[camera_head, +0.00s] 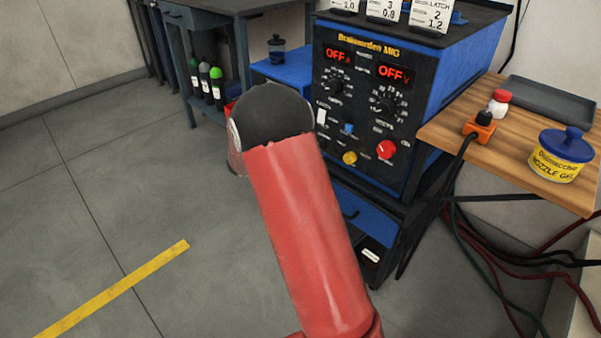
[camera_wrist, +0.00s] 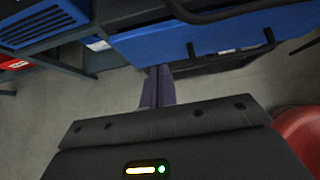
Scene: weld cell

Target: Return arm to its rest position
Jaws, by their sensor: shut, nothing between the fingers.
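My gripper (camera_wrist: 158,72) shows in the wrist view with its two dark fingers together and nothing between them. It hangs over the grey floor, close to the lower front of the blue welder cart. In the head view my red arm with its dark rounded joint rises through the middle, in front of the floor and the left edge of the welder (camera_head: 362,105). My gripper is hidden behind the arm there. The welder's two red displays read OFF.
A dark workbench (camera_head: 235,8) stands behind. The floor at left is clear, with a yellow stripe (camera_head: 115,287).

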